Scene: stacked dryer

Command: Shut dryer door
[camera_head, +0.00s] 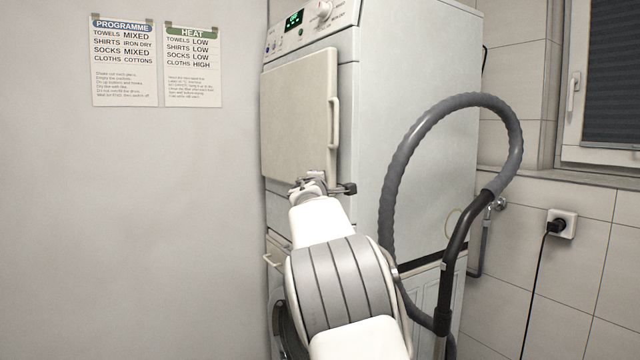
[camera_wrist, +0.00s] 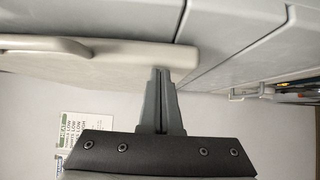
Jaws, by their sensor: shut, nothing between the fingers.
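The dryer (camera_head: 410,130) is the upper white machine of the stack. Its cream dryer door (camera_head: 298,115) is a flat panel with a vertical handle (camera_head: 333,124) along its right edge. The door lies against or very near the dryer's front; I cannot tell whether it is fully shut. In the wrist view the door (camera_wrist: 110,72) fills the upper left, with its handle (camera_wrist: 45,43) at the far left. My gripper (camera_wrist: 160,72) is shut and empty, its fingertips at the door's edge, touching or nearly so. In the head view my gripper (camera_head: 328,184) is at the door's lower right corner, partly hidden.
A grey ribbed hose (camera_head: 400,160) loops up to the right of the dryer. A second machine (camera_head: 425,300) stands below. Two paper signs (camera_head: 124,62) hang on the left wall. A socket with a black plug (camera_head: 560,224) and a window (camera_head: 600,80) are at the right.

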